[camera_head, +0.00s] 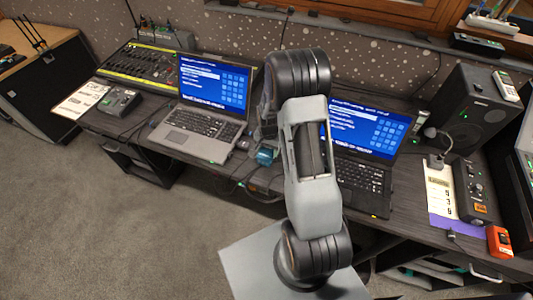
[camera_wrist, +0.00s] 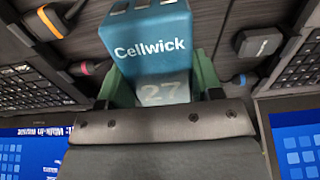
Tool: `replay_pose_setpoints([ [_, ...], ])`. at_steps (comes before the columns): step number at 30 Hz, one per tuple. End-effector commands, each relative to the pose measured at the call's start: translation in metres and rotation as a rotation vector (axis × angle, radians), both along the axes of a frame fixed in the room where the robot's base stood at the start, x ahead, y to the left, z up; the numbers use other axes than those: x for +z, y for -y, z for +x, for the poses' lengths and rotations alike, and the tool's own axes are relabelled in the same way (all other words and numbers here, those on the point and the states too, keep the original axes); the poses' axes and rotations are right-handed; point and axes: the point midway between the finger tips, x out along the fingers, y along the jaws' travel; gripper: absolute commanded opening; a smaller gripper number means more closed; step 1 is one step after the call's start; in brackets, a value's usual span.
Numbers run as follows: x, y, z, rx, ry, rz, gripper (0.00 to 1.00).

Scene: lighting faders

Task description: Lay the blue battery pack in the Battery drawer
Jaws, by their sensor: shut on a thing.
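The blue battery pack (camera_wrist: 155,45), marked "Cellwick" and "27", sits between the green fingers of my gripper (camera_wrist: 158,72) in the wrist view. My gripper is shut on it. In the head view the pack (camera_head: 265,155) shows small, beside my arm, over the desk between the two laptops. I cannot tell whether it touches the desk. A drawer front with a pale handle (camera_head: 485,273) shows under the desk's right end. No Battery label can be read, so I cannot tell which drawer that is.
A grey laptop (camera_head: 205,125) stands left of my gripper and a black laptop (camera_head: 365,175) right of it. Cables and coloured plugs (camera_wrist: 55,18) lie around the pack. A speaker (camera_head: 475,110), a small black box (camera_head: 468,190) and an orange device (camera_head: 499,242) stand at right.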

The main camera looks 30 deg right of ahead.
Motion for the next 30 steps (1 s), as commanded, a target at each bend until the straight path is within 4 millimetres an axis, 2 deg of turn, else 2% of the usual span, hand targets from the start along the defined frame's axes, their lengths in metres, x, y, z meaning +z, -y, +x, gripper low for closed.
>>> replay_pose_setpoints([
  [9,-0.030,-0.001,0.003,0.001,0.000,0.000,0.11],
  [23,-0.037,-0.001,0.003,0.001,0.001,0.000,0.11],
  [24,-0.038,-0.001,0.003,0.000,0.000,0.000,0.60],
  [30,-0.037,-0.001,0.002,0.000,-0.001,0.001,0.80],
])
